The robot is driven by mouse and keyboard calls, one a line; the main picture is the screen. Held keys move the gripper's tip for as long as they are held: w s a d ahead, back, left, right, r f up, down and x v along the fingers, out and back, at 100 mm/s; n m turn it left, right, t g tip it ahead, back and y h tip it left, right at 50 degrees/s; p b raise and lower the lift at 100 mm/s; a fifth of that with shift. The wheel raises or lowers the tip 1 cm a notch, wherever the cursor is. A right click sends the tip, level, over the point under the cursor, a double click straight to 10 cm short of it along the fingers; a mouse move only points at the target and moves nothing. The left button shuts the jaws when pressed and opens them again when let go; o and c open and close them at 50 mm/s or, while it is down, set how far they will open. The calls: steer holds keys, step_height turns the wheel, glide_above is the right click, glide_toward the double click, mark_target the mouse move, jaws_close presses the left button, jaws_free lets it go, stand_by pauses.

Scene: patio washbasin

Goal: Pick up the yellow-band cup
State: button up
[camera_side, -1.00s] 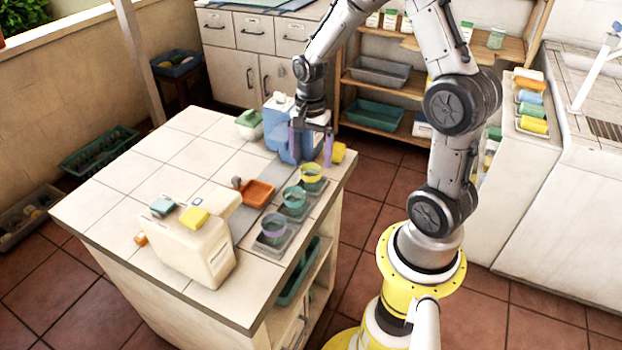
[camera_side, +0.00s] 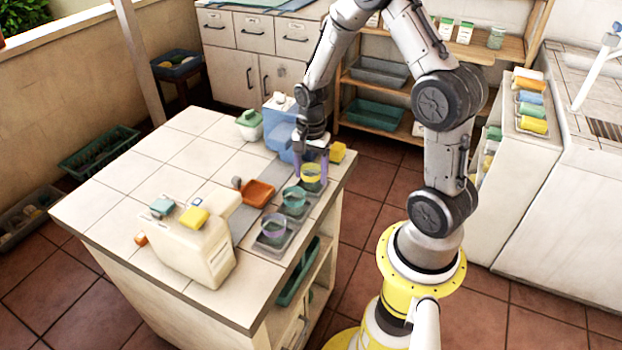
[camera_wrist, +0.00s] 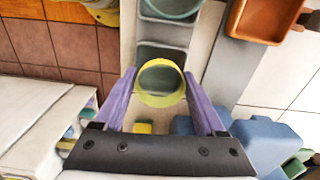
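The yellow-band cup (camera_side: 311,173) is a clear cup with a yellow rim band. It stands upright at the far end of a row of three cups near the worktop's right edge. In the wrist view the cup (camera_wrist: 160,84) shows from above, between my two purple fingers. My gripper (camera_side: 311,164) is over the cup with one finger on each side. The fingers (camera_wrist: 160,76) are spread open, with their tips close to the cup's rim. Whether they touch it I cannot tell. The cup's lower part is partly hidden by its own rim in the wrist view.
A teal-band cup (camera_side: 294,197) and a purple-band cup (camera_side: 273,226) stand nearer in the same row. A blue jug (camera_side: 276,128) and a yellow block (camera_side: 338,152) are close behind my gripper. An orange tray (camera_side: 258,193) lies left of the cups.

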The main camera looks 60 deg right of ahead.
steer(key=c, duration=0.9)
